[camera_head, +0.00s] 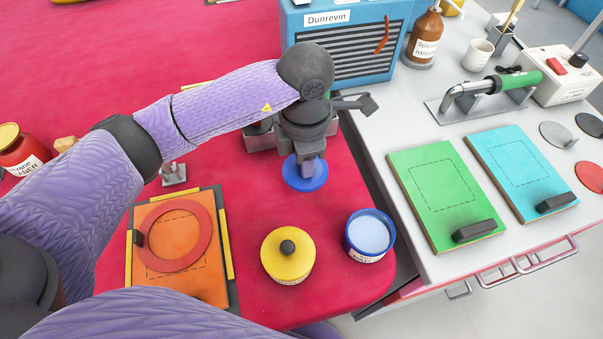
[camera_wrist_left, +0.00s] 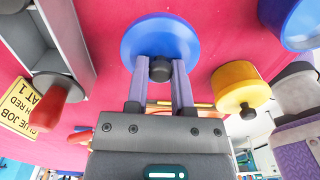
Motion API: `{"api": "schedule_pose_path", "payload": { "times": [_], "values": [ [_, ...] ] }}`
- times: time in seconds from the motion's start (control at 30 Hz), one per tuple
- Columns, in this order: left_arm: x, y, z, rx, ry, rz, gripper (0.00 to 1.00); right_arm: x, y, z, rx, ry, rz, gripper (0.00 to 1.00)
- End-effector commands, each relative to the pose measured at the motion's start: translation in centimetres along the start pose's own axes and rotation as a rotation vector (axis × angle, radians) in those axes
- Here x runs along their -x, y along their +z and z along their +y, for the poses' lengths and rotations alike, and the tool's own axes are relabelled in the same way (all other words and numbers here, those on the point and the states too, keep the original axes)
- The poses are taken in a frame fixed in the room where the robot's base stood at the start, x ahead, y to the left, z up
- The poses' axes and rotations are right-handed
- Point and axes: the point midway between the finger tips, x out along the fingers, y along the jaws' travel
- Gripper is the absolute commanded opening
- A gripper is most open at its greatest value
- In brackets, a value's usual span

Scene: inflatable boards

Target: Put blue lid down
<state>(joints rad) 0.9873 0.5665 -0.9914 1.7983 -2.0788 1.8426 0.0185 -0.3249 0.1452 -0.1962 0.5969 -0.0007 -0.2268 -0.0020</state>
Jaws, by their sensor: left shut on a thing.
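The blue lid (camera_head: 305,178) is a round disc with a dark knob, over the red table top at the middle. It also shows in the left wrist view (camera_wrist_left: 160,32). My left gripper (camera_head: 309,165) is shut on its knob, with the two fingers (camera_wrist_left: 160,72) on either side. I cannot tell whether the lid touches the table. An open blue pot (camera_head: 369,235) with pale contents stands to its lower right, near the table's edge. My right gripper is not in view.
A yellow pot with a black-knobbed lid (camera_head: 287,256) stands left of the blue pot. An orange board with a red ring (camera_head: 174,234) lies to the left. A blue Dunrevin box (camera_head: 343,45) stands behind. Green (camera_head: 441,185) and cyan (camera_head: 522,160) boards lie on the grey bench.

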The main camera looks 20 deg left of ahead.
Motion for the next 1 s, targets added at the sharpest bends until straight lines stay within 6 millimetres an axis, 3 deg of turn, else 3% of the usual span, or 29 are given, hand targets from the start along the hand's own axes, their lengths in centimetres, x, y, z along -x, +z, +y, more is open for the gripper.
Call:
{"api": "schedule_pose_path", "payload": {
  "times": [0.23,0.57,0.6,0.73,1.0],
  "values": [
    [-4.3,0.0,0.0,0.001,-0.003,0.001,0.00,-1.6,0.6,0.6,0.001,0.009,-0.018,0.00],
    [-4.6,0.0,0.1,0.002,0.001,-0.001,0.00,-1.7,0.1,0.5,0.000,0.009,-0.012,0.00],
    [-4.5,0.0,0.1,0.002,0.001,-0.001,0.35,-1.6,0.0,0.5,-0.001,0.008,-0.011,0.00],
    [-4.5,0.0,0.1,0.002,0.001,-0.001,0.63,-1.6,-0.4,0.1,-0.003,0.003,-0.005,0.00],
    [-4.1,0.0,0.1,0.002,0.002,-0.001,0.64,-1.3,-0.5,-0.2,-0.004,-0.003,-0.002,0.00]
  ]
}}
